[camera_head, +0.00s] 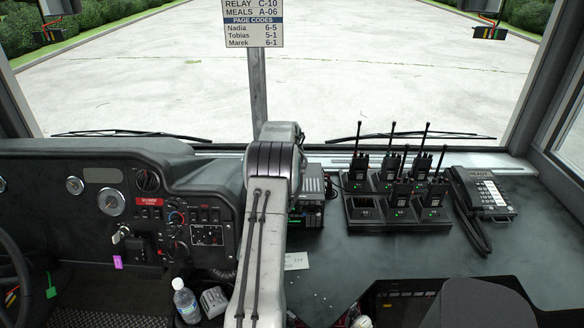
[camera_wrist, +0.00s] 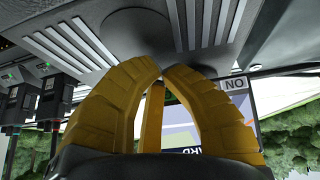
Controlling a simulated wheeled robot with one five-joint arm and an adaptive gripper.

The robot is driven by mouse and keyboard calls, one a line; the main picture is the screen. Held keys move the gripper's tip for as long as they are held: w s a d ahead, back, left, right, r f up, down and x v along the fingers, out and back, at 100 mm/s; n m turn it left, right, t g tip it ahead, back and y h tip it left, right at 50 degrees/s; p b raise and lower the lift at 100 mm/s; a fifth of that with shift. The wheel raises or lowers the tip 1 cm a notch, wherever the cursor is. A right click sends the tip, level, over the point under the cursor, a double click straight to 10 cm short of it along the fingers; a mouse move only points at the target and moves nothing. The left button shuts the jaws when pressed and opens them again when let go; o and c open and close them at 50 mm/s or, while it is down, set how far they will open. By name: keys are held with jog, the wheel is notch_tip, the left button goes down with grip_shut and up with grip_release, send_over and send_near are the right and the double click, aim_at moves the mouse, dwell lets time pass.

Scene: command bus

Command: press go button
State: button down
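I cannot make out a button marked go in either view. The desk unit (camera_head: 487,193) at the right of the dash has a small display that seems to read READY, a keypad and a handset; its key labels are too small to read. My gripper (camera_wrist: 162,68) has yellow fingers whose tips come together in the wrist view, with nothing seen between them. In the head view the gripper is hidden behind my arm, which rises in the middle of the picture.
Several handheld radios with upright antennas stand in a charger (camera_head: 398,212) between my arm and the desk unit; some also show in the wrist view (camera_wrist: 57,98). A boxy radio set (camera_head: 309,187) stands close by my arm. A code sign (camera_head: 253,22) hangs on the windshield post.

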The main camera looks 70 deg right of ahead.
jog(key=a+b, duration=0.2)
jog(key=b, duration=0.1)
jog(key=shift+s+a+r, duration=0.15)
jog(key=shift+s+a, duration=0.05)
jog(key=shift+s, duration=0.2)
jog(key=shift+s+a+r+b, duration=0.25)
jog(key=shift+a+b, duration=0.15)
jog(key=shift+a, duration=0.15)
jog(key=shift+s+a+r+b, duration=0.2)
jog(key=shift+a+b, duration=0.15)
jog(key=shift+a, duration=0.2)
